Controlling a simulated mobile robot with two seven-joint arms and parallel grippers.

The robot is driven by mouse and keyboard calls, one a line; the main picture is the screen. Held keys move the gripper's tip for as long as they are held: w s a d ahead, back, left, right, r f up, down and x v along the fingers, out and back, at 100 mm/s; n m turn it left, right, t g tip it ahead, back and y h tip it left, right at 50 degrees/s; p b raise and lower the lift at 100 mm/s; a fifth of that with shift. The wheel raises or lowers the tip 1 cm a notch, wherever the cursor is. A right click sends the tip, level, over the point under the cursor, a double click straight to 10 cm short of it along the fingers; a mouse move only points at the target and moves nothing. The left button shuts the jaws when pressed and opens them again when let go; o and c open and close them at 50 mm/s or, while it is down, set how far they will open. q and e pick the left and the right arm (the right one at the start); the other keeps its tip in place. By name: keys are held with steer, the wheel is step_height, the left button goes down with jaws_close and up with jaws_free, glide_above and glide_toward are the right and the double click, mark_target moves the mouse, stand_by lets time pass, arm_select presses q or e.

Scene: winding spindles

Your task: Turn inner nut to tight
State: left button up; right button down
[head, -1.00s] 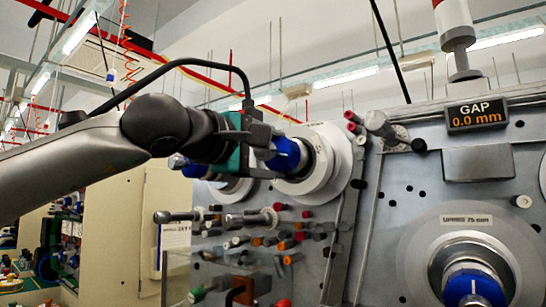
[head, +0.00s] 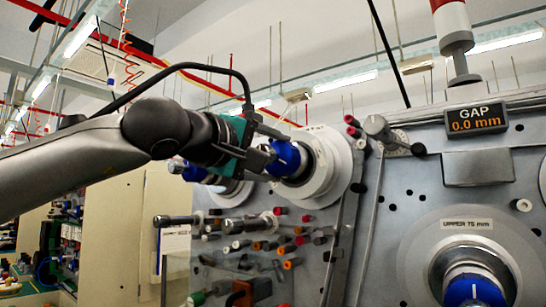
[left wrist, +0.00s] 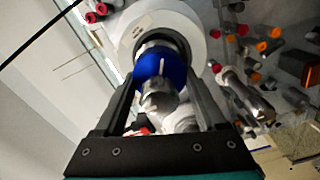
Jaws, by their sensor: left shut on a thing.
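A blue nut (head: 288,158) sits on a spindle in front of a white round flange (head: 330,165). My left gripper (head: 272,160) reaches in from the left and is shut on this nut. In the left wrist view the blue nut (left wrist: 160,66), with a white mark on it, lies between the two dark fingers (left wrist: 160,90), and a metal spindle end sticks out of it. The GAP display (head: 476,119) reads 0.0 mm. My right gripper is not in view.
A second blue nut (head: 192,172) shows behind my left gripper. Another blue nut (head: 474,291) sits on the spindle marked UPPER 75 mm at the lower right. Several coloured pegs (head: 275,238) stick out of the panel below. A metal bar (head: 366,225) runs beside the held spindle.

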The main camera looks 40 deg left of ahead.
arm_select(q)
steer(key=o, duration=1.3)
steer(key=s+b, duration=0.1)
steer(key=s, duration=0.4)
steer(key=s+d+b, duration=0.1)
steer(key=s, duration=0.4)
steer(key=s+b, duration=0.2)
steer(key=s, duration=0.3)
steer(key=shift+s+d, duration=0.1)
steer(key=shift+d, duration=0.25)
